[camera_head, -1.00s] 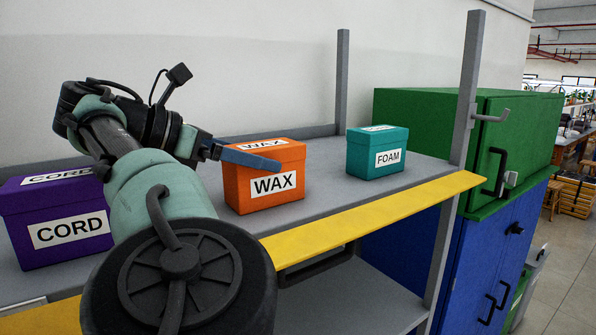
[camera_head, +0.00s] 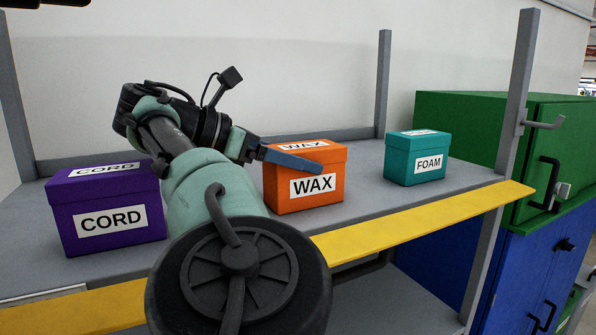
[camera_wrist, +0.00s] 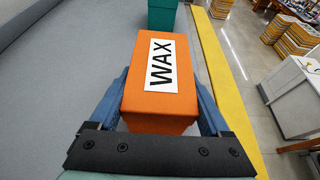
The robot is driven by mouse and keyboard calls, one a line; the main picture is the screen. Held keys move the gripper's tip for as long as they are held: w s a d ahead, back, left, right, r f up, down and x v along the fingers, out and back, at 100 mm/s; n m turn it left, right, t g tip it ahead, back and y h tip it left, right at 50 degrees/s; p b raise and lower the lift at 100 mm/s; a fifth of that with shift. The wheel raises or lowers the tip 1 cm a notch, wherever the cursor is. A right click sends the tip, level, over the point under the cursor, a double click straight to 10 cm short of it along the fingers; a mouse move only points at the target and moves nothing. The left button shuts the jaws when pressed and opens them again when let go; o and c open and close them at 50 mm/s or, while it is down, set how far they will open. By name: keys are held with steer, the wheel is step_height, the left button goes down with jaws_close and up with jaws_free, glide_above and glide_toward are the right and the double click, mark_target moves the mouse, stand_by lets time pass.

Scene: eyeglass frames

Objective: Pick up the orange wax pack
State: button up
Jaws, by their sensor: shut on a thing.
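The orange wax pack (camera_head: 313,205) is a lidded box with white WAX labels on its front and top. It stands upright on the grey shelf, between the purple and teal boxes. My gripper (camera_head: 293,158) reaches it from the left in the head view, with one blue finger across its upper front. In the wrist view, the orange pack (camera_wrist: 160,103) sits between the two blue fingers of my gripper (camera_wrist: 162,100), one along each side. The gripper is shut on the pack.
A purple CORD box (camera_head: 105,200) stands to the left and a teal FOAM box (camera_head: 414,160) to the right, with a gap beside the wax pack. The shelf (camera_head: 375,195) has a yellow front edge (camera_head: 430,222) and grey posts. Green and blue cabinets stand at the right.

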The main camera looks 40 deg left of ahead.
steer(key=shift+r, duration=0.25)
step_height(320, 180, up, 9)
steer(key=shift+r, duration=0.2)
steer(key=shift+f, duration=0.1)
stand_by(0.5)
